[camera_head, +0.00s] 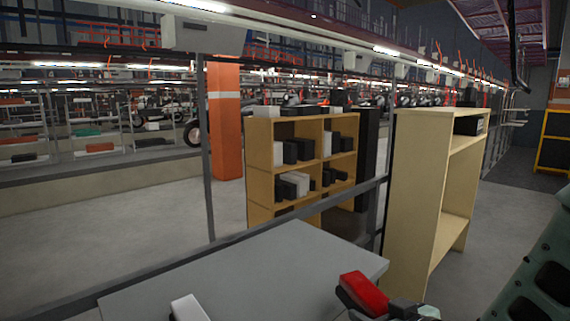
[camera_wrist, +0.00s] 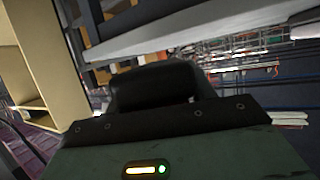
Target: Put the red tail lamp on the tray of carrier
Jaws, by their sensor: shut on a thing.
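The red tail lamp (camera_head: 364,292) shows at the bottom of the head view, tilted, with its red face up. My gripper (camera_head: 374,304) is shut on it; its dark parts show at the lamp's lower edge and right side. A flat grey surface (camera_head: 255,268), which looks like the carrier's tray, lies to the left of the lamp. The lamp is at or just past its right edge in the picture; I cannot tell the height between them. In the wrist view a dark block (camera_wrist: 155,88) fills the middle, and the red of the lamp does not show.
A white object (camera_head: 188,308) shows at the bottom edge, over the grey surface. A dark rail (camera_head: 290,218) runs behind that surface. A tall pale wooden shelf (camera_head: 415,190) stands behind on the right. A yellow shelf (camera_head: 262,165) with black and white boxes stands farther back.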

